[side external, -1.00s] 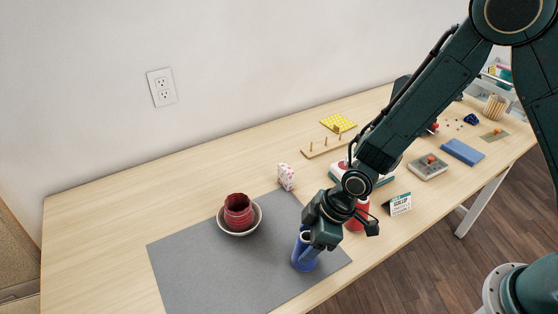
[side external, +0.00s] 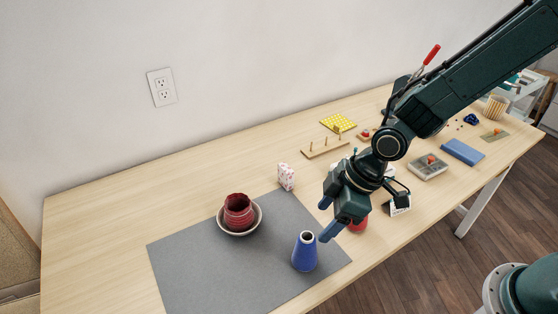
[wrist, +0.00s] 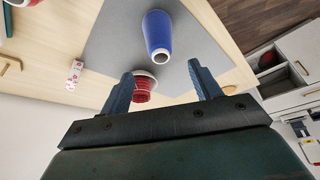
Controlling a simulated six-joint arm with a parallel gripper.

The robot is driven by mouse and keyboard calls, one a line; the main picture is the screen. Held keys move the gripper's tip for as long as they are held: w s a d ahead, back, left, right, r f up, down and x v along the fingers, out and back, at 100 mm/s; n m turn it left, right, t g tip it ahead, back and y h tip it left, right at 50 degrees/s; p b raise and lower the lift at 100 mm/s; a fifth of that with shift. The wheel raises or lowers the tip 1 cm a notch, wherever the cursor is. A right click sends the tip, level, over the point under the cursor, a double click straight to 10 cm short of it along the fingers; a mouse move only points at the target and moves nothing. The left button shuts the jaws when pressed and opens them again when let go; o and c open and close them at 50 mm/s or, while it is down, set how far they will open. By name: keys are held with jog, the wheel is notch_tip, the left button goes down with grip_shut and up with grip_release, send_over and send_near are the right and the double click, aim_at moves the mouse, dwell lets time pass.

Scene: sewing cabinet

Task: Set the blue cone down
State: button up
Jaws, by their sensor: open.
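The blue cone (side external: 305,253) stands upright on the grey mat (side external: 205,270), near the mat's right end. It also shows in the wrist view (wrist: 157,34), ahead of the fingertips. My gripper (side external: 324,220) is open and empty, up and to the right of the cone and apart from it. In the wrist view my gripper's two fingers (wrist: 160,72) are spread wide with nothing held between them.
A red ribbed spool (side external: 238,211) sits in a pale bowl (side external: 256,222) on the mat. A small patterned box (side external: 286,177) stands behind the mat. A red thing (side external: 357,224) is partly hidden behind my gripper. The mat's front left is clear.

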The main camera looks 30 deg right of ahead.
jog(key=shift+v, duration=1.65)
jog(key=s+d+r+m+t+h, duration=0.2)
jog(key=s+d+r+m, duration=0.3)
jog(key=d+r, duration=0.65)
jog(key=s+d+r+m+h, duration=0.1)
jog(key=s+d+r+m, duration=0.2)
jog(key=s, duration=0.2)
jog(key=s+d+r+m, duration=0.2)
jog(key=s+d+r, duration=0.1)
jog(key=s, duration=0.2)
jog(key=shift+s+d+m+t+h, duration=0.25)
jog(key=shift+s+m+t+h, duration=0.15)
